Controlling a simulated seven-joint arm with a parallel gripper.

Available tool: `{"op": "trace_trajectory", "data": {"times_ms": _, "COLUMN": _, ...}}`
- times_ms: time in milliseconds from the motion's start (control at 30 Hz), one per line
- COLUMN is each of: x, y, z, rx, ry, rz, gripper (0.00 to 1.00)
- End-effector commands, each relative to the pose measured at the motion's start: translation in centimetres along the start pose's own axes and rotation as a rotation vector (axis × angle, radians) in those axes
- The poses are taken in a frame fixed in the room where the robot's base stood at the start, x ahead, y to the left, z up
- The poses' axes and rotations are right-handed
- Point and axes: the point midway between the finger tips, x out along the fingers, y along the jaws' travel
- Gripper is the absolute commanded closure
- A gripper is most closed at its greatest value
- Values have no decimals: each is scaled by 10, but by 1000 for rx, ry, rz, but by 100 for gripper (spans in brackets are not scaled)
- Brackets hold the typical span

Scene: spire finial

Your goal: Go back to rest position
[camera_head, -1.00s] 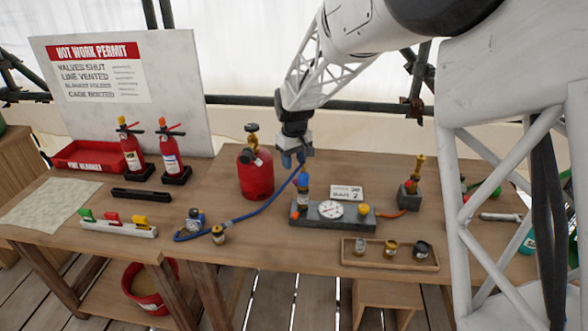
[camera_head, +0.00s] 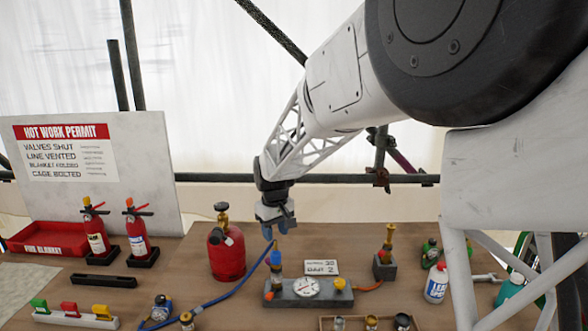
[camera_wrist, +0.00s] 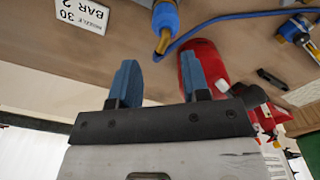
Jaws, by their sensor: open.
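My gripper (camera_head: 281,226) is open and empty, raised above the workbench behind the gauge block (camera_head: 308,296). In the wrist view its two blue fingers (camera_wrist: 160,88) stand apart with nothing between them. The red gas cylinder (camera_head: 227,252) stands upright on the bench, left of and below my gripper. A blue hose (camera_head: 228,293) runs to a blue-bodied fitting (camera_head: 275,259) on the gauge block; this fitting also shows in the wrist view (camera_wrist: 164,22), apart from the fingers.
Two red extinguishers (camera_head: 138,236) and a red fire blanket tray (camera_head: 48,238) stand at the left before the permit board (camera_head: 150,180). A small card (camera_head: 322,267) and a grey valve block (camera_head: 384,268) are right of centre. Bottles (camera_head: 436,283) stand near my arm's support.

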Motion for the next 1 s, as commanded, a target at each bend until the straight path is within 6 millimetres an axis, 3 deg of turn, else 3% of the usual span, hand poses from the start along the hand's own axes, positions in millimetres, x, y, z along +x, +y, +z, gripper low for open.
{"op": "trace_trajectory", "data": {"times_ms": 200, "x": -34, "y": 12, "z": 57, "rx": 81, "ry": 26, "rz": 10, "gripper": 57}}
{"op": "trace_trajectory", "data": {"times_ms": 500, "x": -71, "y": 20, "z": 142, "rx": 197, "ry": 59, "rz": 24, "gripper": 57}}
{"op": "trace_trajectory", "data": {"times_ms": 1000, "x": -103, "y": 9, "z": 283, "rx": 391, "ry": 117, "rz": 48, "gripper": 57}}
